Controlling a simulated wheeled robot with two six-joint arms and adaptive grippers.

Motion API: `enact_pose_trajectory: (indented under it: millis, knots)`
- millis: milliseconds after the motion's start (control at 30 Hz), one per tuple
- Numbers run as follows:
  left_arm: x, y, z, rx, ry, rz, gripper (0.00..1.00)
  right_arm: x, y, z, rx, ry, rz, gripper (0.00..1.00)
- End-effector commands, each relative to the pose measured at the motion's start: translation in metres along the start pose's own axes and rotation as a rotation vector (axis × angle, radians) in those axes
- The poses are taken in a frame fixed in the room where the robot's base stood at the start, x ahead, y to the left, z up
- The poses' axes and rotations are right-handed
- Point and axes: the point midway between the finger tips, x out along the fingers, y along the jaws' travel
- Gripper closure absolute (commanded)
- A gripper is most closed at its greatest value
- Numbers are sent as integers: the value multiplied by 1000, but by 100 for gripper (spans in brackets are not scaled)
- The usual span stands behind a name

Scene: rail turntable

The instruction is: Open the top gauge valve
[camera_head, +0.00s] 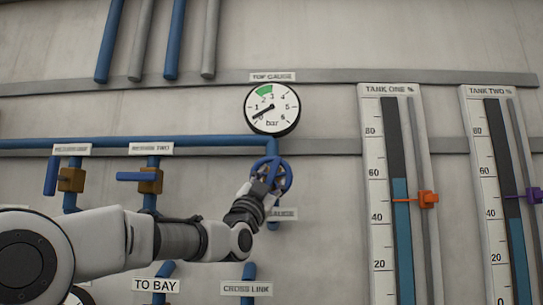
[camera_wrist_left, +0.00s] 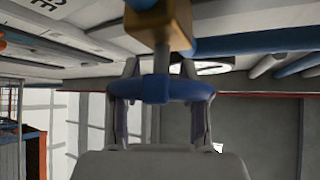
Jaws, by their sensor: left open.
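The top gauge (camera_head: 272,107) is a round white dial with a black rim under its label (camera_head: 273,77). Its needle points low left, near 0, and a green band lies near 2. Below it on the blue pipe is the gauge valve, a blue handwheel (camera_head: 284,172). My left gripper (camera_head: 268,177) is at the wheel and covers part of it. In the left wrist view the open fingers (camera_wrist_left: 160,108) stand either side of the blue wheel rim (camera_wrist_left: 165,88), with a brass valve body (camera_wrist_left: 158,20) beyond. Contact cannot be told. My right gripper is out of view.
Two brass valves with blue levers (camera_head: 70,180) (camera_head: 150,181) sit to the left. Tank one's level scale (camera_head: 375,180), with an orange slider (camera_head: 428,199), stands to the right, and tank two's (camera_head: 485,200) beyond it. Bare wall lies between the wheel and tank one.

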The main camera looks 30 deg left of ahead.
Motion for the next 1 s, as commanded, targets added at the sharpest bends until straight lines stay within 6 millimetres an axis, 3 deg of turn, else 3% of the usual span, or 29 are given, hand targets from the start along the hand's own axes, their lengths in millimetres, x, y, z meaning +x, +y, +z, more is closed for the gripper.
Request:
enact_pose_trajectory:
  millis: [67,367,433,500,767,1000]
  knots:
    - [4,-2,-3,-1,0,0,56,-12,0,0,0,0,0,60]
    - [1,0,0,0,1,-1,56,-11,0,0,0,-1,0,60]
    - [1,0,0,0,0,-1,74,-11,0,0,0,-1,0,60]
    - [1,0,0,0,1,-1,99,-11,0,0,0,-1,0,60]
    - [0,2,2,-8,0,-9,100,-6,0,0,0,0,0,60]
    - [-3,5,4,-144,4,-146,100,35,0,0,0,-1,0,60]
